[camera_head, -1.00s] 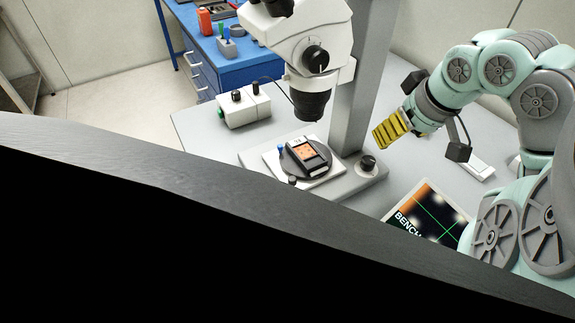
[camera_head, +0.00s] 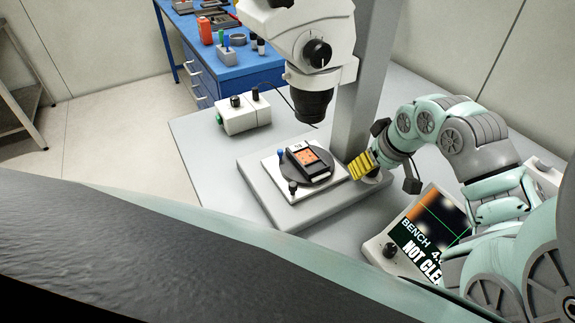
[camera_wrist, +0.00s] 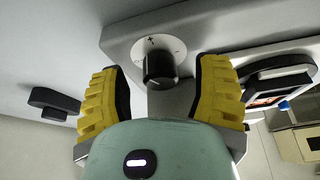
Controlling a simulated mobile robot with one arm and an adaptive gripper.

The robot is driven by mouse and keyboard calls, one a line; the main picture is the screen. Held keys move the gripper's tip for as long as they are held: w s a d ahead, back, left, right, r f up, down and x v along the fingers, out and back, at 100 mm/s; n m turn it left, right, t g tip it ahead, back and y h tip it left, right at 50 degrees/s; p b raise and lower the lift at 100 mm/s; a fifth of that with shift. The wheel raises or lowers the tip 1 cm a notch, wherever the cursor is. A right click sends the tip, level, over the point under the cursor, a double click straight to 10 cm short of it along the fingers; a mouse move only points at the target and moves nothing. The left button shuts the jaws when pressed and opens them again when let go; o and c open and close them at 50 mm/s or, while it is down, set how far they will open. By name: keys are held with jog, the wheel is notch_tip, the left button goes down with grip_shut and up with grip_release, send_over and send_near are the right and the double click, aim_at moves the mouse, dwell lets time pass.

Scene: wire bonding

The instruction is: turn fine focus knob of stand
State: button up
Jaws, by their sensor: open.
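The fine focus knob (camera_wrist: 160,68) is a black cylinder on a pale round dial with plus and minus marks, on the grey base of the microscope stand (camera_head: 290,213). In the wrist view my gripper (camera_wrist: 158,75) is open, one yellow finger on each side of the knob, with a gap visible on both sides. In the head view my gripper (camera_head: 360,166) is at the base's right end, by the column, and largely hides the knob. Whether the fingers reach down to knob height is hard to tell.
The microscope head (camera_head: 312,50) overhangs a stage with a dark device (camera_head: 309,160). A grey column (camera_head: 362,100) rises close behind my gripper. A display box (camera_head: 425,235) stands at the front right and a white control box (camera_head: 243,113) at the left.

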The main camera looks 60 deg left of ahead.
dwell(0.3)
grip_shut()
dwell(0.4)
jog(key=shift+f+m, duration=0.15)
jog(key=shift+m, duration=0.25)
